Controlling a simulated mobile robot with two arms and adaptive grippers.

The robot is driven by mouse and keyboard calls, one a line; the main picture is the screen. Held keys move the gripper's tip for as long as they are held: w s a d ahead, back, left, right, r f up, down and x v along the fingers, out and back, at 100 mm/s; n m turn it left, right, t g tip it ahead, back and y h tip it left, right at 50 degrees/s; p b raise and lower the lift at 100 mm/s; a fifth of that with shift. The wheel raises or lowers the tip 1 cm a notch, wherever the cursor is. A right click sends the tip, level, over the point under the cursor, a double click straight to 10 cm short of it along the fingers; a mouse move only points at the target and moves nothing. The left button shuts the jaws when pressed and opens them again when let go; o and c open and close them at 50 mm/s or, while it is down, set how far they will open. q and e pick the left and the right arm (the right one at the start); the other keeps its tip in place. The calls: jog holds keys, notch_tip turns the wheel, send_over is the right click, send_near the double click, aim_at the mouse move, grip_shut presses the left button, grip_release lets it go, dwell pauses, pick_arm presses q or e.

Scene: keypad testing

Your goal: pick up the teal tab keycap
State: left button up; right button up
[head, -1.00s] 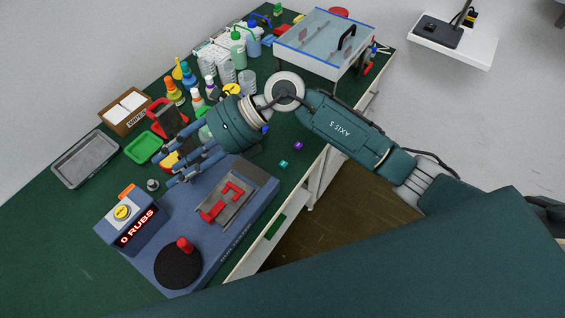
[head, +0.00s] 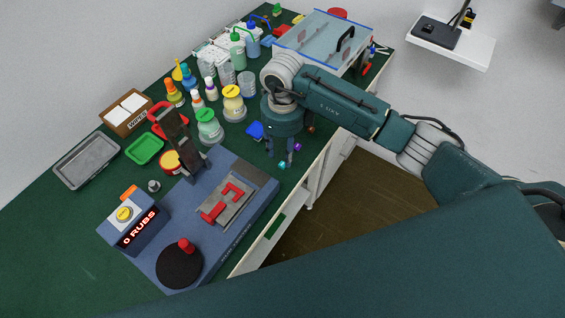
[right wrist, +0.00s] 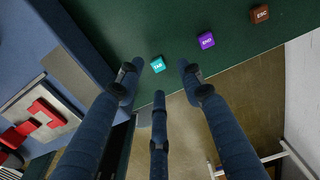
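The teal tab keycap (right wrist: 158,65) lies on the green table top near its front edge, and its label reads TAB. It also shows in the head view (head: 282,164), just below my right gripper. My right gripper (head: 282,156) points down over the table edge. In the right wrist view the right gripper (right wrist: 158,85) has its fingers spread apart with nothing between them, and the teal keycap lies beyond and between the fingertips. My left gripper is not in view.
A purple END keycap (right wrist: 206,41) and a brown ESC keycap (right wrist: 260,14) lie to the right of the teal one. The blue rub tester (head: 215,240) with its red clamp stands at the left. A blue item (head: 256,130) lies beside the gripper. Bottles crowd the back.

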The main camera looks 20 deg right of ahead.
aim_at(283, 164)
jog(key=f, duration=0.2)
jog(key=f+p, duration=0.1)
jog(key=shift+s+f, duration=0.35)
jog(key=shift+f, duration=0.35)
jog(key=shift+c, duration=0.5)
jog(key=c, duration=0.7)
